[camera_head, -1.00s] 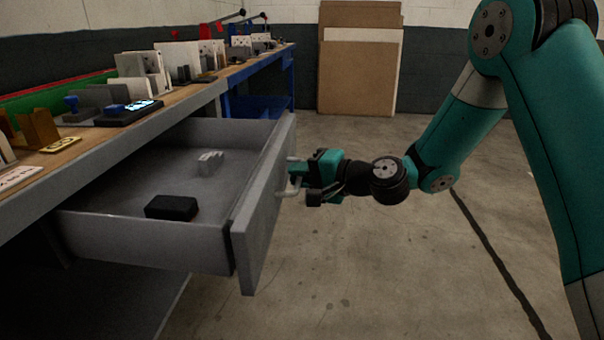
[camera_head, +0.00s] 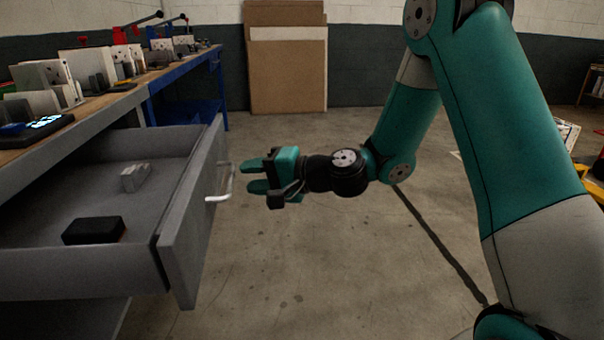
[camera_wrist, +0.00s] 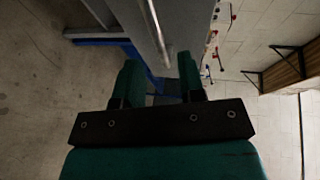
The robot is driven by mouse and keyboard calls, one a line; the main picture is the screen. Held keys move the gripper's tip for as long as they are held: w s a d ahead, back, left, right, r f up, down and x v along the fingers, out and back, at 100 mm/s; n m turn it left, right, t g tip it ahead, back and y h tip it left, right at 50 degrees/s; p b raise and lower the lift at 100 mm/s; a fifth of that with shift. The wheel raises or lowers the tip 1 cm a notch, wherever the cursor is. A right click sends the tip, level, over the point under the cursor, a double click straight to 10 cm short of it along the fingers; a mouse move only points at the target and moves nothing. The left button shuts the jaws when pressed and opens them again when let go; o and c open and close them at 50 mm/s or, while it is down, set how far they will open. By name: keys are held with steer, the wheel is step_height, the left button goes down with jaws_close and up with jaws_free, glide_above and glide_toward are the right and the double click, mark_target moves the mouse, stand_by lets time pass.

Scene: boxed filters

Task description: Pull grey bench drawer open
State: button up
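The grey bench drawer (camera_head: 190,215) stands pulled well out from under the bench at the left of the head view. A black box (camera_head: 94,231) and a small light grey block (camera_head: 134,178) lie inside it. Its pale bar handle (camera_head: 221,185) is on the front panel and also shows in the wrist view (camera_wrist: 157,28). My gripper (camera_head: 256,175) is to the right of the handle, apart from it, fingers pointing at the drawer. In the wrist view the two green fingers (camera_wrist: 160,78) are spread with nothing between their tips; the handle lies beyond them.
The wooden bench top (camera_head: 95,103) carries plates, blocks and a lit device (camera_head: 42,122). A blue-legged bench (camera_head: 185,72) is behind it. Brown boards (camera_head: 288,70) lean on the back wall. The concrete floor around my gripper is clear.

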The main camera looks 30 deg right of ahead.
steer(key=v, duration=1.2)
steer(key=shift+s, duration=0.1)
steer(key=s+a+n+g+h, duration=0.3)
steer(key=s+a+n+g, duration=0.7)
steer(key=s+a+n, duration=0.3)
steer(key=s+d+r+n+h, duration=0.1)
steer(key=s+d+n+h, duration=0.1)
steer(key=s+h, duration=0.45)
step_height(320, 180, up, 26)
steer(key=y+p, duration=0.2)
steer(key=p, duration=2.3)
steer(key=shift+s+f+g+p, duration=0.2)
steer(key=shift+s+g+p, duration=0.15)
steer(key=shift+s, duration=0.1)
